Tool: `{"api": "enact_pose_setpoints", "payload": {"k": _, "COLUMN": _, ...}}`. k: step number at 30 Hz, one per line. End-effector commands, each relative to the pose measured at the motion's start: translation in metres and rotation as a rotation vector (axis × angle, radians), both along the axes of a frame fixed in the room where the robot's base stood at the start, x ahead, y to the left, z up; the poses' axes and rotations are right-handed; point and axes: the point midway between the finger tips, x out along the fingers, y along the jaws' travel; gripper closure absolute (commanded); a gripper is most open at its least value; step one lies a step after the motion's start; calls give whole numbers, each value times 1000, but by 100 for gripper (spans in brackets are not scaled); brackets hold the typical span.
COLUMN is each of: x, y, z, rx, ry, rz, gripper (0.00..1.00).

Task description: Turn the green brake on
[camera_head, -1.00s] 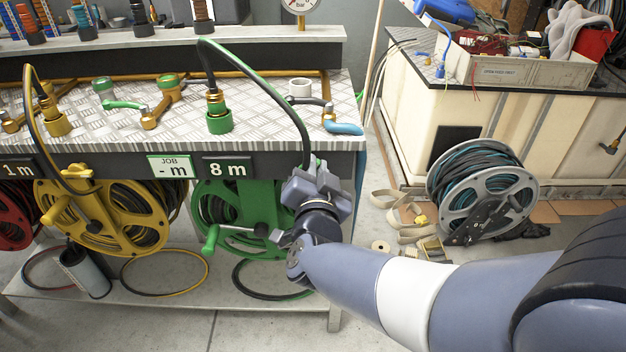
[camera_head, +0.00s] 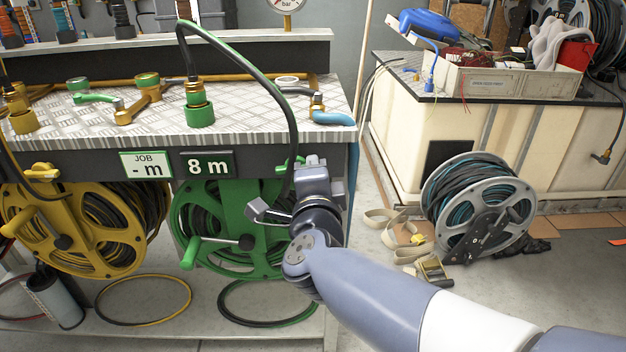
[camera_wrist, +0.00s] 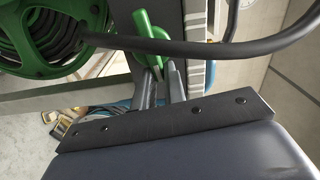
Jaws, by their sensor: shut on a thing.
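The green reel (camera_head: 238,215) hangs under the bench below the 8 m display (camera_head: 207,165). Its green brake lever (camera_head: 290,163) shows as a small piece at the reel's upper right, beside my gripper (camera_head: 312,180). In the wrist view, the green brake lever (camera_wrist: 150,40) stands up at the jaws of my gripper (camera_wrist: 161,88), with another green piece close by. The jaws are shut on the lever; their exact contact is partly hidden. The reel's green crank handle (camera_head: 190,252) points down to the left, apart from my gripper.
A dark hose (camera_head: 294,140) loops from the bench top down past my gripper and crosses the wrist view. The yellow reel (camera_head: 85,230) hangs on the left. A grey loose reel (camera_head: 480,210) stands on the floor at right.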

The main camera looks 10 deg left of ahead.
Motion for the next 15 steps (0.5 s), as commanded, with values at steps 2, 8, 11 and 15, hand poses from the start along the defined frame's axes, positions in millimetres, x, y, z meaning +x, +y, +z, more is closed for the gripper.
{"api": "enact_pose_setpoints", "payload": {"k": 2, "x": -1, "y": 2, "z": -8, "rx": 34, "ry": 18, "rz": 9, "gripper": 100}}
{"api": "enact_pose_setpoints", "payload": {"k": 8, "x": -1, "y": 2, "z": -9, "rx": 103, "ry": 35, "rz": 9, "gripper": 100}}
{"api": "enact_pose_setpoints", "payload": {"k": 11, "x": -1, "y": 3, "z": -9, "rx": 122, "ry": 40, "rz": 10, "gripper": 100}}
{"api": "enact_pose_setpoints", "payload": {"k": 15, "x": -1, "y": 3, "z": -8, "rx": 136, "ry": 43, "rz": 10, "gripper": 100}}
